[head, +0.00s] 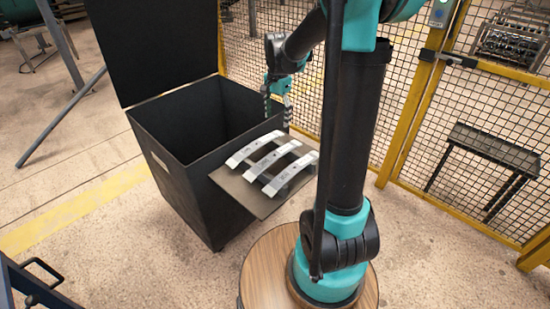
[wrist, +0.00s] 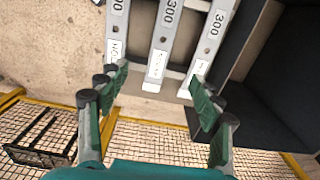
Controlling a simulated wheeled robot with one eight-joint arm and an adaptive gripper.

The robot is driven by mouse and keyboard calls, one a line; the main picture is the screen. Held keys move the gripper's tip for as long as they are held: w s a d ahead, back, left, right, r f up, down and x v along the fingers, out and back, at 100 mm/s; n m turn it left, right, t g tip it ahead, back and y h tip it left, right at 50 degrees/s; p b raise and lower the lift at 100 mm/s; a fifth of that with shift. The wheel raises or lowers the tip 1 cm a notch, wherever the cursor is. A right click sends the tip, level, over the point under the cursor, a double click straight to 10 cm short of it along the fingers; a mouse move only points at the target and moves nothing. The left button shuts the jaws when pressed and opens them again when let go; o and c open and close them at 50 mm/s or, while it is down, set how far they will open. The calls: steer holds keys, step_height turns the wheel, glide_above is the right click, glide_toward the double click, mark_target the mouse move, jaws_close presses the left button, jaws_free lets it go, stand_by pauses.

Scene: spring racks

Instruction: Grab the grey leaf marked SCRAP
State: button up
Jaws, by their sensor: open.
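Three grey leaves lie side by side on a brown board: the one nearest the bin (head: 254,148), the middle one (head: 272,159) and the one farthest from it (head: 290,173). In the wrist view they are the right leaf (wrist: 208,47), the middle leaf (wrist: 163,40) and the left leaf (wrist: 118,28). Each carries "300" and a white label near its end. My gripper (head: 278,97) is open and empty, above the board's far side. In the wrist view its fingertips (wrist: 160,90) spread either side of the middle leaf's end.
A black open-lidded bin (head: 165,160) stands left of the brown board (head: 262,209); its dark wall fills the right of the wrist view. A yellow-framed mesh fence (head: 415,100) stands behind and right. A dark metal stand (head: 490,147) is beyond the mesh.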

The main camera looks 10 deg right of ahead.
glide_above(275, 155)
steer(key=f, duration=1.1)
steer(key=shift+w+d+f, duration=0.15)
steer(key=shift+d+f, duration=0.1)
steer(key=shift+f, duration=0.1)
steer(key=shift+a+f, duration=0.2)
steer(key=shift+f, duration=1.2)
steer(key=shift+a+f, duration=0.15)
steer(key=shift+f, duration=1.25)
jaws_close()
